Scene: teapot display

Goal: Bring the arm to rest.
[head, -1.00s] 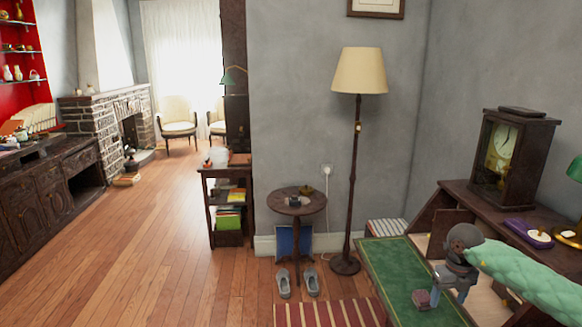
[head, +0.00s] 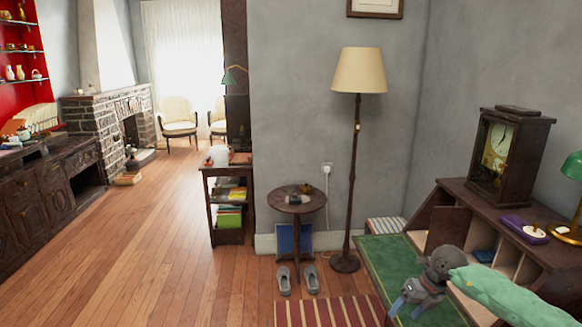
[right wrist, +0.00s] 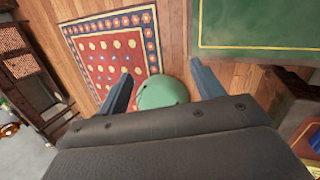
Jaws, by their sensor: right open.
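My right gripper (head: 407,306) is open, at the lower right of the head view, in front of the green writing surface (head: 385,252) of the desk. The green padded sleeve of my right arm comes in from the right edge. In the right wrist view the two blue-grey fingers of my right gripper (right wrist: 161,72) stand wide apart with nothing held between them. A green rounded shape lies lower between them; I cannot tell what it is. My left arm and gripper are out of view.
A clock (head: 499,157), a purple book (head: 524,230) and a green lamp (head: 570,232) stand on the desk. A floor lamp (head: 358,75) and a round side table (head: 298,207) are further left. A patterned rug (right wrist: 85,55) lies below. The wooden floor at left is clear.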

